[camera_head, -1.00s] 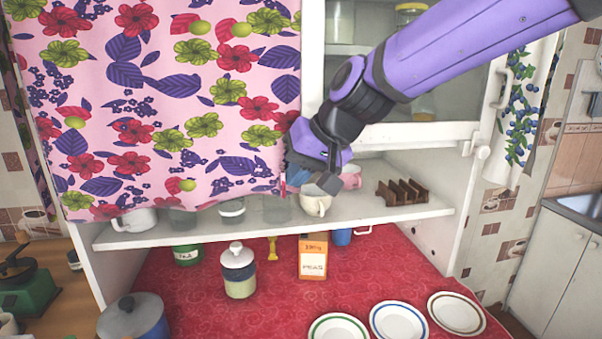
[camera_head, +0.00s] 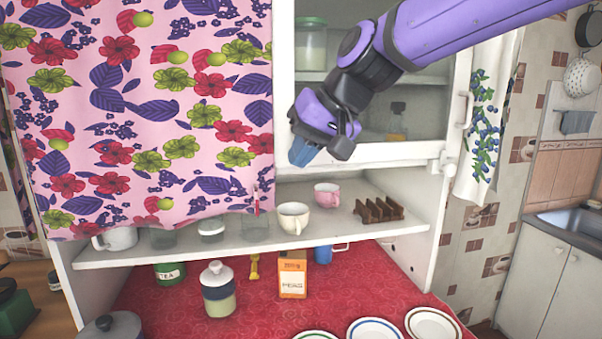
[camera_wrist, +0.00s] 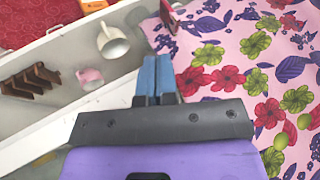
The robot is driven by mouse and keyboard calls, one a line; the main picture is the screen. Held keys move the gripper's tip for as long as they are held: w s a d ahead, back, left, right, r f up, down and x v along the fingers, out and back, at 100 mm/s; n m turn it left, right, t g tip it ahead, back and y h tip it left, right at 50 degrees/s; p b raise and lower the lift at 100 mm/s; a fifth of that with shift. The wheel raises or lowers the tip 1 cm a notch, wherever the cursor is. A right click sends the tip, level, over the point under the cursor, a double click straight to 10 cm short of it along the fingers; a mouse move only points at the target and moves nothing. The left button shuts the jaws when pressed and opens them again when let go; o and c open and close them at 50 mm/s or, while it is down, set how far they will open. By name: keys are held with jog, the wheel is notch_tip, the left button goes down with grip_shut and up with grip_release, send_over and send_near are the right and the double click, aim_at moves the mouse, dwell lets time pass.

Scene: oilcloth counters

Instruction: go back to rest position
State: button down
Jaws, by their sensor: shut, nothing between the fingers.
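My gripper (camera_head: 303,153) is in front of the white cupboard, above its open shelf (camera_head: 345,226), at the right edge of the flowered curtain (camera_head: 150,110). Its blue fingers point down and left and are together with nothing between them. In the wrist view the fingers (camera_wrist: 156,78) also show side by side and empty. A cream cup (camera_head: 293,218) and a pink cup (camera_head: 327,195) stand upright on the shelf below the gripper, apart from it.
A wooden rack (camera_head: 379,210) stands at the shelf's right. Glasses and a white mug (camera_head: 118,238) stand at its left. Below, a jar (camera_head: 218,290), a peas box (camera_head: 292,276) and plates (camera_head: 434,324) are on red oilcloth (camera_head: 260,323). A glazed cupboard door (camera_head: 447,163) is behind my arm.

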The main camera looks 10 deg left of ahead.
jog(key=s+d+f+m+t+h, duration=0.15)
jog(key=s+d, duration=0.25)
jog(key=d, duration=0.7)
jog(key=s+d+m+t+h, duration=0.1)
jog(key=s+d+h, duration=0.15)
jog(key=d, duration=0.75)
jog(key=s+d+f+m+h, duration=0.1)
jog(key=s+d+f, duration=0.2)
jog(key=s+d, duration=0.3)
jog(key=s+d+f+m+h, duration=0.1)
jog(key=s+d+f+h, duration=0.1)
jog(key=s+d, duration=0.5)
jog(key=shift+d+f, duration=0.85)
